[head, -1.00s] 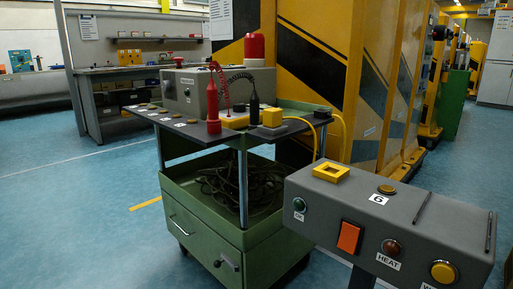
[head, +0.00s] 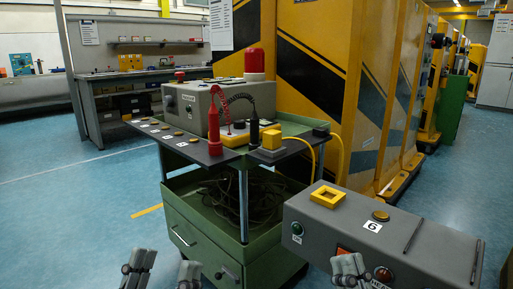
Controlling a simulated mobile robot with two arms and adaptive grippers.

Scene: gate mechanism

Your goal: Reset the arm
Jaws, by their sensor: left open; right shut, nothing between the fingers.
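My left gripper (head: 163,270) is at the bottom edge, left of centre, with its two grey fingers spread apart and nothing between them. My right gripper (head: 350,268) is at the bottom edge, in front of the grey control box (head: 385,236), with its fingers together and empty. It partly covers the box's front face and its orange button. The box's top carries a yellow square frame (head: 328,196), a round brass button (head: 380,215) and a label "6". I cannot tell which thing here is the arm named in the task.
A yellow-black striped machine (head: 315,60) stands behind. Blue floor (head: 70,215) is clear at left.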

